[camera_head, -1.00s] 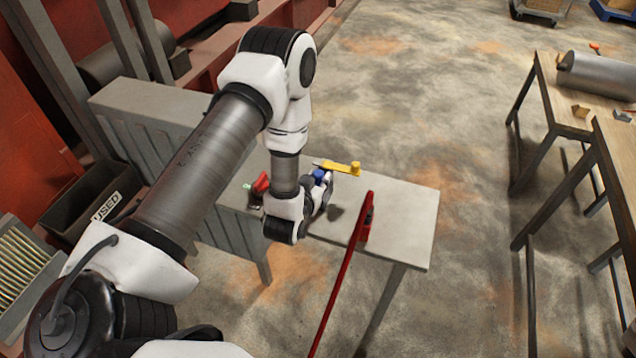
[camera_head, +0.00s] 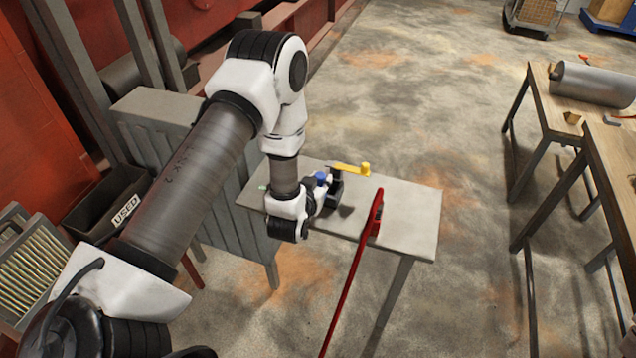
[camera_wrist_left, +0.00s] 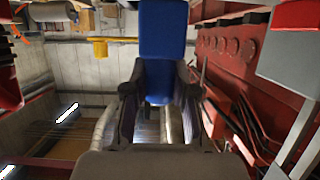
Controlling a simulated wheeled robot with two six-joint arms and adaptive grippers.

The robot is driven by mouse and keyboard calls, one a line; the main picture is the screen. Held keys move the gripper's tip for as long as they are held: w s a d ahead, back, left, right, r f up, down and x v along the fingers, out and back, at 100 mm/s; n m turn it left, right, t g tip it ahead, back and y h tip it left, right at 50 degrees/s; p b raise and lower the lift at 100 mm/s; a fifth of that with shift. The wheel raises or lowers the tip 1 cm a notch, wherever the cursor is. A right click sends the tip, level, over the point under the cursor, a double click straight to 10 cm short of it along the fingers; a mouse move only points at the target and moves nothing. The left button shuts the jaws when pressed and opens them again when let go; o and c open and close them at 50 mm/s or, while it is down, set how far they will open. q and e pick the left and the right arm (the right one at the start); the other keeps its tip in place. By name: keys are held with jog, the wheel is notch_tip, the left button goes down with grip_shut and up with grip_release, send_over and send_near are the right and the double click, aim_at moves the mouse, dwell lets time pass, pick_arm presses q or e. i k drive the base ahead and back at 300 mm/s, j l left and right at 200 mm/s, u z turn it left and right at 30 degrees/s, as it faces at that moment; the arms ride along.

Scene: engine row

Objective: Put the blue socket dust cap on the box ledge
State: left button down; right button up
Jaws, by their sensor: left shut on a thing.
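The blue socket dust cap (camera_head: 320,179) is in my left gripper (camera_head: 331,184), over the grey table. In the left wrist view the blue cap (camera_wrist_left: 163,35) stands up between the two dark fingers (camera_wrist_left: 160,98), which are shut on it. Its lower end is partly hidden by the fingers. A grey ribbed box (camera_head: 165,112) with a flat top stands left of the table, partly behind my left arm. I cannot tell for sure which surface is the box ledge. My right gripper is not in view.
The grey table (camera_head: 412,222) bears a yellow lever (camera_head: 350,169) just behind the gripper and a red bar (camera_head: 360,260) in front. A dark bin marked USED (camera_head: 125,210) stands left. Wooden benches (camera_head: 560,110) stand at the right, with open floor between.

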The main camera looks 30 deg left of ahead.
aim_at(420, 217)
jog(key=k+l, duration=0.15)
jog(key=l, duration=0.25)
jog(key=k+l, duration=0.2)
jog(key=l, duration=0.2)
jog(key=i+l, duration=0.2)
jog(key=i, duration=0.2)
jog(key=i+l, duration=0.2)
jog(key=i, duration=0.15)
